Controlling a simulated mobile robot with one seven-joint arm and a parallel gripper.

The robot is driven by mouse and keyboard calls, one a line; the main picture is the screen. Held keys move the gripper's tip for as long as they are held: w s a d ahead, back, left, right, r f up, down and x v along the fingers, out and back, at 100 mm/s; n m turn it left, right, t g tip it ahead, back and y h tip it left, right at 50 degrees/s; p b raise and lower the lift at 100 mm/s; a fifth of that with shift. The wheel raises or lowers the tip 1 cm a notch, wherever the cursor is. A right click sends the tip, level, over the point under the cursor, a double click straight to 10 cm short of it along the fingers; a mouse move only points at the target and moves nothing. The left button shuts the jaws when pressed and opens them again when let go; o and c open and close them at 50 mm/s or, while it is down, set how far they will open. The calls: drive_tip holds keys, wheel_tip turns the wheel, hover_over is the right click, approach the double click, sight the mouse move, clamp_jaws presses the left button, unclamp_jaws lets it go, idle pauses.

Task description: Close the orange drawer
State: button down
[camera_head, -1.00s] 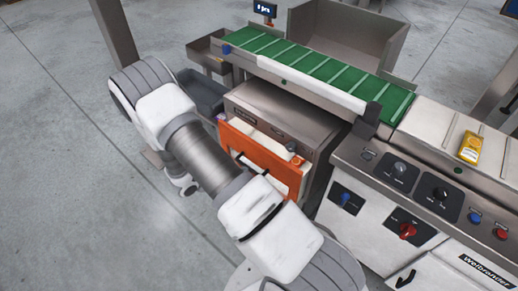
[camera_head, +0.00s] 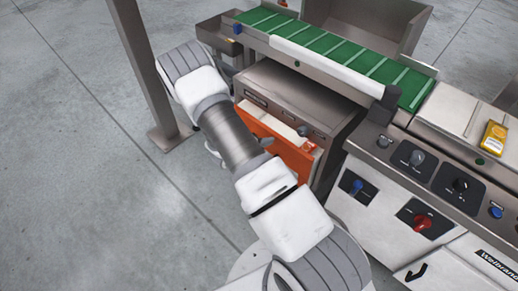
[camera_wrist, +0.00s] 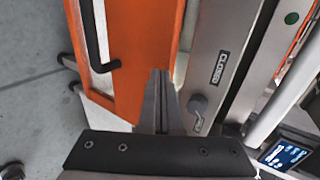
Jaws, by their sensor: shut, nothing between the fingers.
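The orange drawer (camera_head: 286,158) sits in the front of a grey steel cabinet below the green conveyor. It stands a little out, with a pale strip and small items showing behind its front's upper edge. In the wrist view the orange front (camera_wrist: 139,92) carries a pale stripe and a black bar handle (camera_wrist: 97,45). My gripper (camera_wrist: 160,75) is shut and empty, its tips over the orange face near the edge beside the steel. I cannot tell whether they touch.
The steel cabinet (camera_head: 290,92) has a knob (camera_wrist: 198,104) and a "CLOSED" label (camera_wrist: 219,68). A control panel (camera_head: 432,180) with knobs stands at the right. A grey post (camera_head: 134,65) rises at the left, with open floor beyond it.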

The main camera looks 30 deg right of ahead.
sight(278, 134)
drive_tip(key=shift+w+d, duration=0.25)
drive_tip(key=shift+d, duration=0.35)
drive_tip(key=shift+w+d+r, duration=0.1)
drive_tip(key=shift+w+d, duration=0.2)
drive_tip(key=shift+d, duration=0.55)
drive_tip(key=shift+w+d+f, duration=0.1)
drive_tip(key=shift+w+d, duration=0.2)
drive_tip(key=shift+d, duration=0.6)
drive_tip(key=shift+w+d+r, duration=0.1)
drive_tip(key=shift+w+d, duration=0.2)
drive_tip(key=shift+d, duration=0.55)
drive_tip(key=shift+s+a, duration=0.1)
drive_tip(key=shift+a, duration=0.3)
drive_tip(key=a, duration=0.1)
drive_tip(key=s+a+p, duration=0.1)
drive_tip(key=a, duration=0.1)
drive_tip(key=shift+r, duration=0.1)
drive_tip(key=p+v, duration=0.3)
drive_tip(key=v, duration=0.7)
drive_tip(key=shift+a, duration=0.25)
drive_tip(key=shift+s, duration=0.15)
